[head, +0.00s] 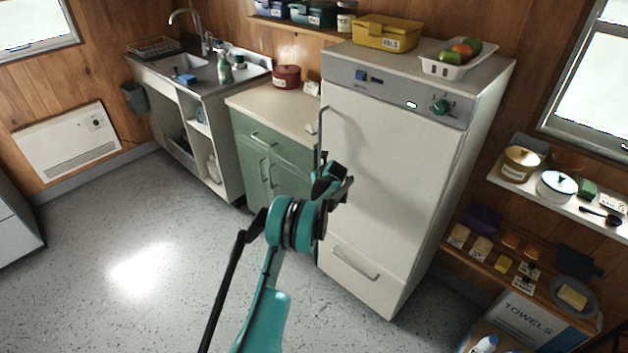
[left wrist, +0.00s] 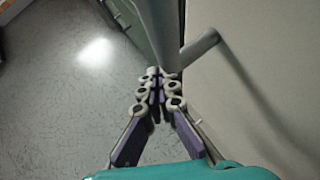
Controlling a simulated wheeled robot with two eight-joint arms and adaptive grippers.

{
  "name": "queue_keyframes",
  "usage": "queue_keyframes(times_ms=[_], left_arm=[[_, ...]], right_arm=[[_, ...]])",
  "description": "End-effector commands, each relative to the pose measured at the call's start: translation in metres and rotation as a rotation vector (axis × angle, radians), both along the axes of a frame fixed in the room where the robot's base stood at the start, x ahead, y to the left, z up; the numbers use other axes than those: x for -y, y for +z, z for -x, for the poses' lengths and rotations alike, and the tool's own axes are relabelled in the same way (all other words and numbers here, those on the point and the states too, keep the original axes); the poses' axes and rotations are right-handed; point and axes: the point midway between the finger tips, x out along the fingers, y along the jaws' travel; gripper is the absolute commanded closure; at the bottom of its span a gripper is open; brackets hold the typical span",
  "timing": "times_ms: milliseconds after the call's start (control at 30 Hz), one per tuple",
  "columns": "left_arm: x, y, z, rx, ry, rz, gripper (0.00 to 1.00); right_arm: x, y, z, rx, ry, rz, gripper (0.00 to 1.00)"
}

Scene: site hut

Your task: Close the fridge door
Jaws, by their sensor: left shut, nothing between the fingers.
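The white fridge (head: 490,90) stands against the wood wall. Its door (head: 390,160) looks flush, or nearly so, with the body; I cannot make out a clear gap. The long grey door handle (head: 321,132) runs down the door's left side. It also shows at the top of the left wrist view (left wrist: 158,30). My left gripper (head: 333,178) is at the handle's lower end, in front of the door. In the left wrist view its fingers (left wrist: 157,78) are together and empty, close to the handle; I cannot tell whether they touch it. My right gripper is out of view.
A green cabinet (head: 262,165) with a worktop stands left of the fridge, then a sink unit (head: 195,80). A yellow box (head: 387,32) and a white basket (head: 455,68) sit on the fridge. Shelves (head: 540,190) are at right. Floor (head: 130,230) at left is clear.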

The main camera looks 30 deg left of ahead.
Motion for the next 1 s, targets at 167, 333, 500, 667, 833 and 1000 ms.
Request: queue_keyframes(times_ms=[167, 333, 500, 667, 833, 1000], left_arm=[[0.000, 0.017, 0.015, -0.001, 0.000, 0.001, 1.00], [-0.004, 0.038, 0.035, 0.000, 0.001, 0.001, 1.00], [-0.009, 0.058, 0.055, -0.001, 0.001, 0.000, 1.00], [-0.011, 0.068, 0.067, -0.001, 0.000, 0.002, 1.00], [-0.012, 0.070, 0.071, -0.001, 0.000, 0.002, 1.00], [-0.005, 0.080, 0.073, 0.021, 0.020, 0.025, 1.00]], right_arm=[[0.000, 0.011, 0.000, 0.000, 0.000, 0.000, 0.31], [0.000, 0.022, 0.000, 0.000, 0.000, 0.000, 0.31], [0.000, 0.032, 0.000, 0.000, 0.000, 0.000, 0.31], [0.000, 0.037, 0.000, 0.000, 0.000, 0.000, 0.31], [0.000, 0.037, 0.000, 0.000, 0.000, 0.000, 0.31], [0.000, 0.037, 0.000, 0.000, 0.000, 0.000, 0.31]])
